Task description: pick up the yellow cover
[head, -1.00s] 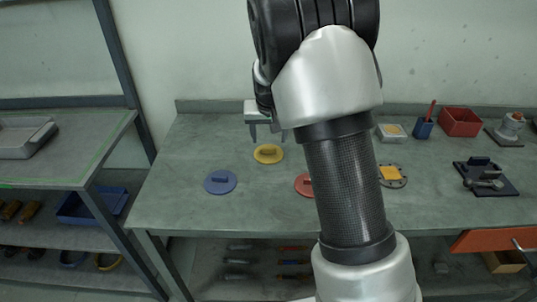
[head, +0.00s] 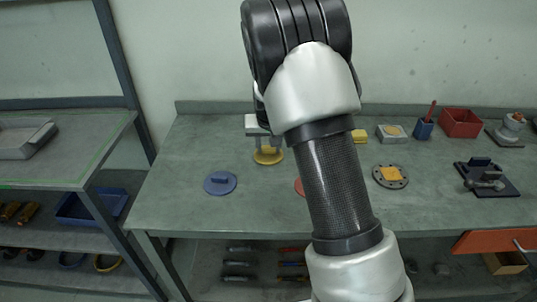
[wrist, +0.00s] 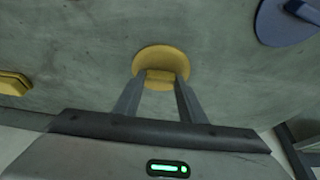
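The yellow cover (head: 268,157) is a round disc with a raised handle, lying flat on the grey-green workbench (head: 200,140). My gripper (head: 268,146) points down right over it. In the wrist view, the yellow cover (wrist: 160,55) lies ahead of the fingertips. My gripper (wrist: 160,80) is open, with one finger on each side of the cover's handle (wrist: 160,76). I cannot tell whether either finger touches the handle.
A blue cover (head: 220,183) lies to the left and front. A red cover (head: 300,187) is partly hidden behind my arm. To the right are a grey flange with a yellow top (head: 390,176), a red bin (head: 461,122) and a dark fixture (head: 485,178).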

